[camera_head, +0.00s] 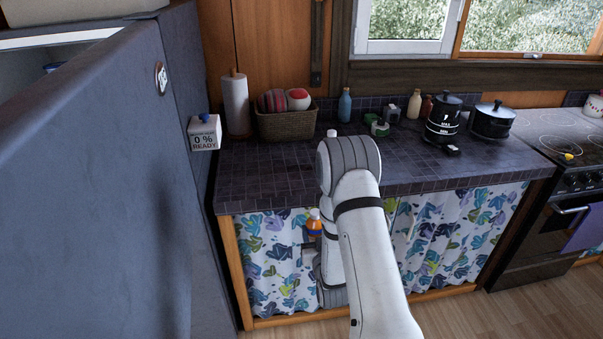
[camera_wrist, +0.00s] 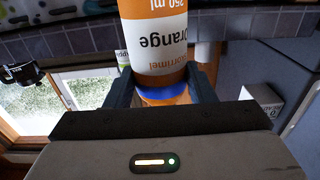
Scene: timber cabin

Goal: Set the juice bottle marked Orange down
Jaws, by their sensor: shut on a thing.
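The juice bottle marked Orange (camera_wrist: 157,42) is orange with a white label and a blue band. Its lettering appears upside down in the wrist view. My gripper (camera_wrist: 162,85) is shut on it, with one dark finger on each side near the blue band. In the head view the bottle (camera_head: 314,224) shows small beside my arm, in front of the patterned curtain and below the counter's front edge. My arm hides most of the gripper there.
The dark tiled counter (camera_head: 262,180) has clear room at its front left. At its back stand a paper towel roll (camera_head: 236,104), a basket (camera_head: 287,124), a blue bottle (camera_head: 345,105) and black pots (camera_head: 492,120).

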